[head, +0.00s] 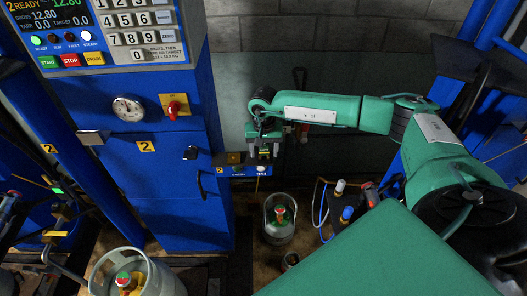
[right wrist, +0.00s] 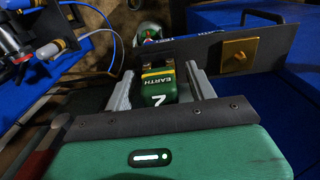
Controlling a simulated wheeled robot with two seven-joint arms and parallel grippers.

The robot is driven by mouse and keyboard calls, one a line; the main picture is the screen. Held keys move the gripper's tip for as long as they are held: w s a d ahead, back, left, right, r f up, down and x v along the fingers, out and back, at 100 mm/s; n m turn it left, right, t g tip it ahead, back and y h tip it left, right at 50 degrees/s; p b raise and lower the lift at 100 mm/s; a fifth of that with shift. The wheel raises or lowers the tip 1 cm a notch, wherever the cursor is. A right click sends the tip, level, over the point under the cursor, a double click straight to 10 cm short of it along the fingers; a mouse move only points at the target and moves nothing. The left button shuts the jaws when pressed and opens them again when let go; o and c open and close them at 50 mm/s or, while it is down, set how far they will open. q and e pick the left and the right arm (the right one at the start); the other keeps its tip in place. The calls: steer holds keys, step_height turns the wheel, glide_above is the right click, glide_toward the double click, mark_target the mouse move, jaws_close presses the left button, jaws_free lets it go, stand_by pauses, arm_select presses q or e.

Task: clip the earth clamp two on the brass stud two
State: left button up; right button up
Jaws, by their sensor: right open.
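The green earth clamp two (right wrist: 158,88), marked EARTH and 2 with yellow bands, sits between the fingers of my right gripper (right wrist: 162,88) in the right wrist view. Gaps show on both sides of it, so the fingers are open around it. In the head view my right gripper (head: 264,147) hangs down over the clamp, which shows small and partly hidden. The brass stud two (right wrist: 240,52) is a square brass piece on a dark plate, to the right of the clamp and apart from it. It also shows in the head view (head: 234,157). My left gripper is not in view.
The blue scale cabinet (head: 165,185) stands left of the gripper, with a gauge (head: 128,108) and a red knob (head: 174,107). A grey cylinder (head: 280,218) stands on the floor below. Hoses and fittings (head: 341,205) are to its right.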

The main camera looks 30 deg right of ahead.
stand_by(0.4)
jaws_close()
steer(key=shift+r+p, duration=0.75)
steer(key=shift+r, duration=2.3)
steer(key=shift+a, duration=0.1)
